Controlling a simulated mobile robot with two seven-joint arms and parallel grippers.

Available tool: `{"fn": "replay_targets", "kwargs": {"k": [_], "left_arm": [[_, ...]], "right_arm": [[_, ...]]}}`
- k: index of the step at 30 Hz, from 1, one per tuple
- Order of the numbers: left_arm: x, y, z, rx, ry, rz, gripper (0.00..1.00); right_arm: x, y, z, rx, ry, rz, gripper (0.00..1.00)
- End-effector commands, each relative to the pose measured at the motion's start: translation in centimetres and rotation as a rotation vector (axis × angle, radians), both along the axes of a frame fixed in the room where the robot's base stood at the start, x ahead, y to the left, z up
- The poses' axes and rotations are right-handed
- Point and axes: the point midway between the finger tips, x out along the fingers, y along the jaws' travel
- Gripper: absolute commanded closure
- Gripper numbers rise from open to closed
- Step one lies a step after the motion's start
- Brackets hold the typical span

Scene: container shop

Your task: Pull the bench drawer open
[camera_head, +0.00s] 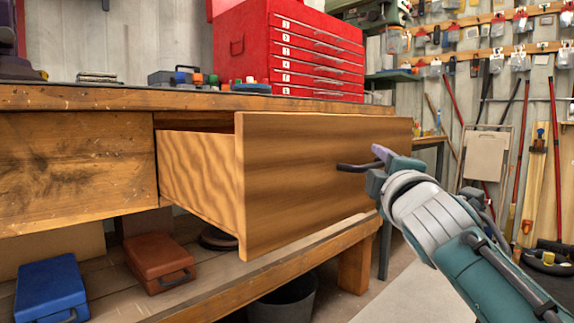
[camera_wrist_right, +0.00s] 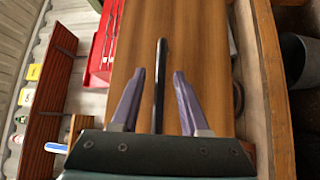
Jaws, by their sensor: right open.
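The bench drawer (camera_head: 300,180) is a wooden box with a flat front, and it stands well out from the wooden bench (camera_head: 75,165). Its dark bar handle (camera_head: 354,168) sticks out from the front. My right gripper (camera_head: 378,164) is at the handle's right end in the head view. In the right wrist view, the handle (camera_wrist_right: 160,85) lies between the two purple fingers of the right gripper (camera_wrist_right: 157,100). The fingers are spread, with gaps on both sides of the handle. The drawer's inside is mostly hidden. My left gripper is not in view.
A red tool chest (camera_head: 290,50) and small tools stand on the bench top. A blue case (camera_head: 52,290) and a brown case (camera_head: 160,262) lie on the lower shelf. A dark bucket (camera_head: 285,300) is below. Tools hang on the back wall.

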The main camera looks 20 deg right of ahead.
Motion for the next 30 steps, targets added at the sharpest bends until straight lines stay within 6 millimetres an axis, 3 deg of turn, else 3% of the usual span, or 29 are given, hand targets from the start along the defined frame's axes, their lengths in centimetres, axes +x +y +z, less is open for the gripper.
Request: {"fn": "replay_targets", "kwargs": {"k": [5, 18, 30], "left_arm": [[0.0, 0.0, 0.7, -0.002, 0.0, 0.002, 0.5], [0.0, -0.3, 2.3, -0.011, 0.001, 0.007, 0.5], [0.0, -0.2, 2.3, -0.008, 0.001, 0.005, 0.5]], "right_arm": [[-1.3, 0.6, -0.1, 0.002, 0.002, 0.002, 0.55], [-8.2, 3.5, -1.2, 0.002, 0.002, 0.0, 0.55], [-9.1, 3.8, -1.3, 0.0, 0.0, 0.0, 0.55]]}}
